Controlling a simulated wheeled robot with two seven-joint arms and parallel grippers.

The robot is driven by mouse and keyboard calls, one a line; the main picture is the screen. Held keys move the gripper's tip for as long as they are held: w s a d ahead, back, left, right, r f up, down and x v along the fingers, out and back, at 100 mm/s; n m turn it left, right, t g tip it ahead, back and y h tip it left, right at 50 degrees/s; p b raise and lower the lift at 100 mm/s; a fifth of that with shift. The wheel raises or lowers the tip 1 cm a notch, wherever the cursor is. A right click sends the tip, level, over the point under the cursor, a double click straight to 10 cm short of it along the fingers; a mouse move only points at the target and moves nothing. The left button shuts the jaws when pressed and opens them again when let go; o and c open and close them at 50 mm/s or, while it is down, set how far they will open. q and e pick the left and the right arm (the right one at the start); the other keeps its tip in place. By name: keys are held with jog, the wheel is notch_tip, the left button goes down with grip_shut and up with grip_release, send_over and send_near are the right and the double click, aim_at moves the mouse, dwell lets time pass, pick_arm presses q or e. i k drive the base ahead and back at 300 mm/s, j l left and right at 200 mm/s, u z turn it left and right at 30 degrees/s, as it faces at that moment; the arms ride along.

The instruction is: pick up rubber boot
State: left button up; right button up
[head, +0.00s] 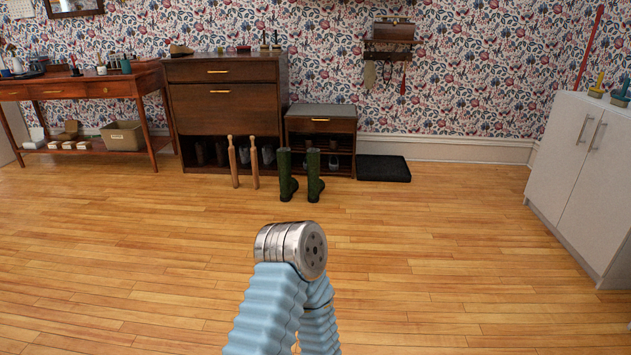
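A pair of dark green rubber boots stands upright on the wooden floor in the head view, a left one (286,176) and a right one (315,176), side by side with a small gap. They stand in front of a small dark bench with an open shelf. They are well beyond my arm's visible part, with open floor between. Neither of my grippers is in view. Only a light-blue sleeved part of my arm with a metal joint shows at the bottom centre.
Two upright wooden pieces (233,163) stand left of the boots, before the dark cabinet (222,90). The small bench (320,125) is just behind the boots, a black mat (384,168) to their right. A white cabinet (585,180) stands at right. The middle floor is clear.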

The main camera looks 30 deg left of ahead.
aim_at(316, 184)
jog(key=i+j+u, duration=0.35)
jog(key=i, duration=0.35)
jog(key=i+u, duration=0.35)
jog(key=i, duration=0.3)
